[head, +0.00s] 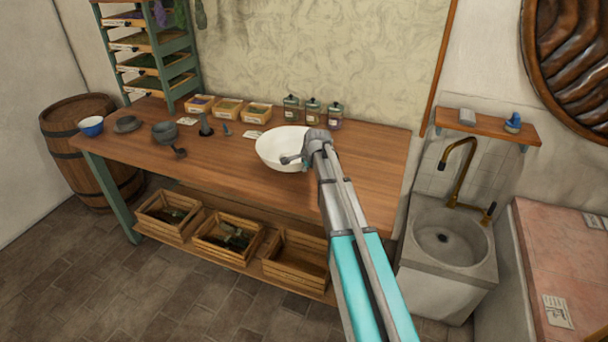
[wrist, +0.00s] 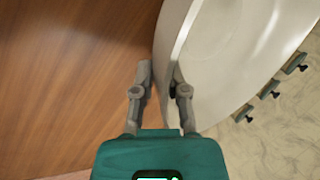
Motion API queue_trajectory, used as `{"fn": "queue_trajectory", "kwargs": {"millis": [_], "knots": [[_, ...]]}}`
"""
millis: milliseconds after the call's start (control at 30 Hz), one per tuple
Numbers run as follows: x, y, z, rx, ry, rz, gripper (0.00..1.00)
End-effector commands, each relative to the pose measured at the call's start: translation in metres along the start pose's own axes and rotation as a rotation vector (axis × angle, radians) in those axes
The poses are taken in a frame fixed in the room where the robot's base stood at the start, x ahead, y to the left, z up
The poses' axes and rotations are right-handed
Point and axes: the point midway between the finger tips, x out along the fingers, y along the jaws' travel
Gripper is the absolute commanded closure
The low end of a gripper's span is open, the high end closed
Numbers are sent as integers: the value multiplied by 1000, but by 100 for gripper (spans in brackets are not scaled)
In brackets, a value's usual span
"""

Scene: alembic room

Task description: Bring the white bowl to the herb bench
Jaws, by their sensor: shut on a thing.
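The white bowl (head: 275,148) is upright over the right half of the wooden herb bench (head: 372,170). I cannot tell whether its base touches the bench top. My gripper (head: 300,160) is shut on the bowl's near right rim and hides part of it. In the wrist view the bowl (wrist: 222,60) fills the upper right, and its rim passes between the two fingers of my gripper (wrist: 161,78). The bench top (wrist: 70,70) shows on the left there.
Three glass jars (head: 313,110) stand behind the bowl, with small seed boxes (head: 228,108) to their left. A mortar (head: 165,132) and a blue bowl (head: 92,127) stand further left. Bare bench lies right of my gripper. A sink (head: 450,240) stands to the right.

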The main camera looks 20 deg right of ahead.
Motion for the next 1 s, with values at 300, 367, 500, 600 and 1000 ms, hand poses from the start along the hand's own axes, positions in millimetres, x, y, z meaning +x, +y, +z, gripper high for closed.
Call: {"fn": "queue_trajectory", "kwargs": {"millis": [300,367,500,600,1000], "knots": [[24,11,0,1,0,-4,100],[26,13,0,1,0,-4,100],[29,14,0,1,0,-4,100],[29,14,0,1,0,-4,100],[30,15,0,0,0,0,71]]}}
